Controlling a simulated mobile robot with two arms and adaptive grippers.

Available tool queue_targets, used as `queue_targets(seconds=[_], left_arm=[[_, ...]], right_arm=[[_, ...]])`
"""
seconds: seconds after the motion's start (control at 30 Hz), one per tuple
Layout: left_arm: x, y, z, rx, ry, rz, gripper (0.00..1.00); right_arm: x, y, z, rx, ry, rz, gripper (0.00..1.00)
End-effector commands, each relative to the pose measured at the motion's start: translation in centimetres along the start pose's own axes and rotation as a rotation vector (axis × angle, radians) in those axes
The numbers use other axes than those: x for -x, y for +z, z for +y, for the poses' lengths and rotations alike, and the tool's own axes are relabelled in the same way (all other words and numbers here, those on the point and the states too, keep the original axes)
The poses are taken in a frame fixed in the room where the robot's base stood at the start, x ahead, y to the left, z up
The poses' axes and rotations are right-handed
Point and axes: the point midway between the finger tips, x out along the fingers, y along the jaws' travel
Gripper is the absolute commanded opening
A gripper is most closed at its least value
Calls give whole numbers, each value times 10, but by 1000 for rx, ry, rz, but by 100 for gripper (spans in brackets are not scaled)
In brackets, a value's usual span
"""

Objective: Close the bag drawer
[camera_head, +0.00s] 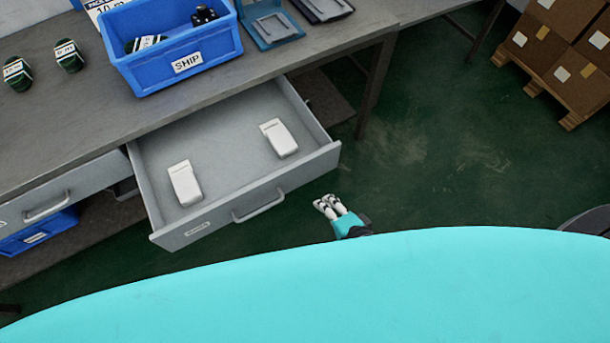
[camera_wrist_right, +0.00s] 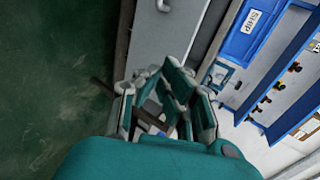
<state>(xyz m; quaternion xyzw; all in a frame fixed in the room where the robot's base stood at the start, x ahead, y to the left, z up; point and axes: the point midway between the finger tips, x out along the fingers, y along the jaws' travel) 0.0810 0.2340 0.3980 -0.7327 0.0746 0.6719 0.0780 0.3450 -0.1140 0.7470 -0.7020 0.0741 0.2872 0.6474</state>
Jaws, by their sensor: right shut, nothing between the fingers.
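The grey bag drawer (camera_head: 240,207) stands pulled out from under the workbench in the head view. Its handle (camera_head: 258,207) is on the front panel, and two white packs, one on the left (camera_head: 185,183) and one on the right (camera_head: 279,138), lie inside. My right gripper (camera_head: 325,203) is shut and empty, in front of the right end of the drawer front and apart from the handle. In the right wrist view my right gripper (camera_wrist_right: 155,85) shows close up, with a grey panel (camera_wrist_right: 160,40) beyond it. My left gripper is not in view.
On the workbench (camera_head: 70,125) stand a blue SHIP bin (camera_head: 150,75), dark green rolls (camera_head: 68,56) and a blue tray (camera_head: 268,25). A closed drawer (camera_head: 60,193) is to the left. Boxes on a pallet (camera_head: 550,50) stand at the right. The green floor between is clear.

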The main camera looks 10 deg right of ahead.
Motion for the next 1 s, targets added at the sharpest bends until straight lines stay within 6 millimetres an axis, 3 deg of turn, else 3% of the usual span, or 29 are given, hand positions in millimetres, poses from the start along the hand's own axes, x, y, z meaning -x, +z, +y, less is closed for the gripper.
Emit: queue_targets(seconds=[0.3, 0.5, 0.7, 1.0], left_arm=[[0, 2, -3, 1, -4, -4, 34], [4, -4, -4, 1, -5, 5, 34], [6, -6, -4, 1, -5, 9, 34], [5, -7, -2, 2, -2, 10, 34]], right_arm=[[-70, 0, -1, 4, -3, 0, 0], [-99, 0, -14, 6, -2, 0, 0], [-112, 0, -20, 5, 0, 0, 0], [-114, 0, -20, 4, 0, 0, 0]])
